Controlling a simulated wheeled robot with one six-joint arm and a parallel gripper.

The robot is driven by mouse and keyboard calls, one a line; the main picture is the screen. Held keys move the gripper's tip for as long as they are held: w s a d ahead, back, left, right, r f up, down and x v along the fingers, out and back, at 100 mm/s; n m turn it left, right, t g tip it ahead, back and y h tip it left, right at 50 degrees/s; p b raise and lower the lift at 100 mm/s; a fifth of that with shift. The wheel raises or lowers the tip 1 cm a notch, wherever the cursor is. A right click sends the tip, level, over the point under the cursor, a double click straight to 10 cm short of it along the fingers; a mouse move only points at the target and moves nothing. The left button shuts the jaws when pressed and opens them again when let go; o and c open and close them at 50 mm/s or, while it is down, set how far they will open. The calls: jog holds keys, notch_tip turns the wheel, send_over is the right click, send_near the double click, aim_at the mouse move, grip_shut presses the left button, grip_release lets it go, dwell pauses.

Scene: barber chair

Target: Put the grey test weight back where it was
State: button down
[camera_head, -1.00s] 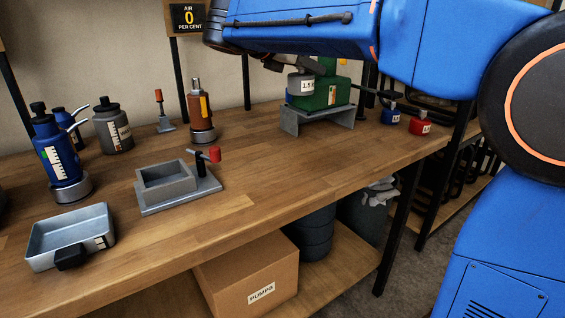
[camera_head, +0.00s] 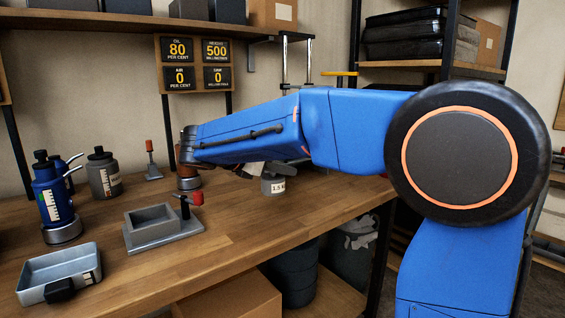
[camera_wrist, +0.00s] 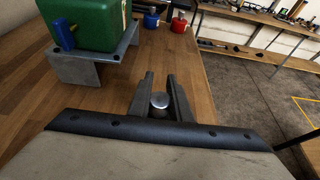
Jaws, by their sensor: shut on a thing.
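The grey test weight (camera_head: 272,185), a small cylinder with a white label reading about "1.5 K", hangs under the end of my arm, over the right part of the workbench. In the wrist view its round pale top (camera_wrist: 160,100) shows between the two dark fingers. My gripper (camera_wrist: 160,84) is shut on it. In the head view my blue arm mostly hides the gripper. I cannot tell whether the weight touches the bench top.
In the wrist view a green box (camera_wrist: 88,22) stands on a grey metal stand (camera_wrist: 88,68), with a blue weight (camera_wrist: 150,19) and a red weight (camera_wrist: 178,24) beyond. The workbench (camera_head: 225,235) has bare wood at its middle. A grey vise-like block (camera_head: 160,238) sits left.

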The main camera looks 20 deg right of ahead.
jog(key=shift+f, duration=1.9)
jog(key=shift+f, duration=0.1)
jog(key=c, duration=1.6)
grip_release()
jog(key=shift+f, duration=0.1)
jog(key=shift+c, duration=0.2)
jog(key=shift+r, duration=0.2)
jog(key=v, duration=1.2)
